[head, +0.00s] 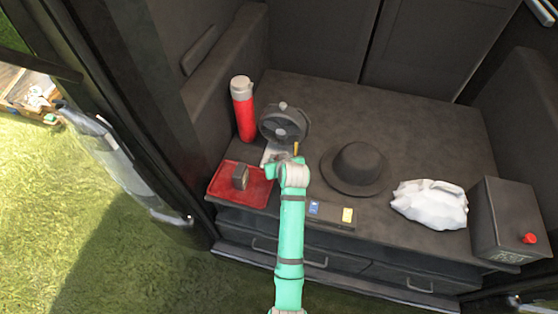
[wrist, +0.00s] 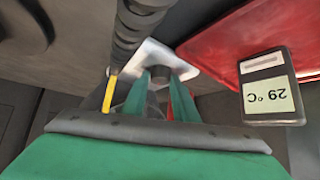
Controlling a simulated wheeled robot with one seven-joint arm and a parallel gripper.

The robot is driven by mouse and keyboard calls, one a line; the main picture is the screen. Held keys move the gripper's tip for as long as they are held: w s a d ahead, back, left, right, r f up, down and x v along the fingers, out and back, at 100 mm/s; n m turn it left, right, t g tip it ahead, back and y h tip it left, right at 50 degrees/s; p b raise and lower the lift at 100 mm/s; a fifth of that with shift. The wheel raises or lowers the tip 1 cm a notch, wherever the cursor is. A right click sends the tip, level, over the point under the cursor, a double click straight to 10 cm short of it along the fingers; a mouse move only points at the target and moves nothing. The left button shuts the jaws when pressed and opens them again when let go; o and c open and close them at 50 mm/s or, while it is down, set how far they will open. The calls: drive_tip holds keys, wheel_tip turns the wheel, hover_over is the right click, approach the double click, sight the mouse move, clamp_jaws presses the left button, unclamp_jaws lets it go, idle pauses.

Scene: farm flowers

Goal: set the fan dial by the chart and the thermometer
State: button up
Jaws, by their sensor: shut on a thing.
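The fan (head: 285,122) stands at the back left of the dark surface, on a pale base plate (wrist: 150,56). A small dark dial (wrist: 160,73) sits on that plate. My gripper (head: 277,160) reaches over the base; in the wrist view its green fingers (wrist: 163,92) are shut on the dial, one on each side. The dial's marks and pointer are hidden. The thermometer (head: 240,177) stands on the red tray; in the wrist view the thermometer (wrist: 270,90) shows 29 °C, upside down. I cannot make out a readable chart.
A red flask (head: 243,110) stands left of the fan, and the red tray (head: 258,194) lies in front. A dark hat (head: 358,166), blue (head: 314,207) and yellow (head: 347,214) patches, a white bag (head: 430,204) and a dark box (head: 508,222) are to the right.

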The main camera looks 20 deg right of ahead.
drive_tip(key=m+h, duration=0.1)
drive_tip(key=m, duration=0.1)
drive_tip(key=m+g+h, duration=0.1)
drive_tip(key=m+h, duration=0.1)
drive_tip(key=shift+w+a+m+h, duration=0.1)
drive_tip(key=shift+a+m+h, duration=0.2)
drive_tip(key=shift+a, duration=0.1)
drive_tip(key=m+g+h, duration=0.1)
drive_tip(key=m, duration=0.1)
drive_tip(key=m+h, duration=0.1)
drive_tip(key=shift+w+a+m+g, duration=0.15)
drive_tip(key=shift+m+g, duration=0.25)
drive_tip(key=m+g+h, duration=0.1)
drive_tip(key=m, duration=0.1)
drive_tip(key=m+g+h, duration=0.1)
drive_tip(key=m, duration=0.1)
drive_tip(key=shift+w+a+g, duration=0.15)
drive_tip(key=shift+w+g, duration=0.05)
drive_tip(key=shift+g, duration=0.2)
drive_tip(key=shift+w+m+g+h, duration=0.15)
drive_tip(key=shift+m+g+h, duration=0.25)
drive_tip(key=shift+m+g, duration=1.2)
drive_tip(key=shift+f+m, duration=0.1)
drive_tip(key=shift+m, duration=0.4)
drive_tip(key=o, duration=1.1)
drive_tip(key=shift+c, duration=0.2)
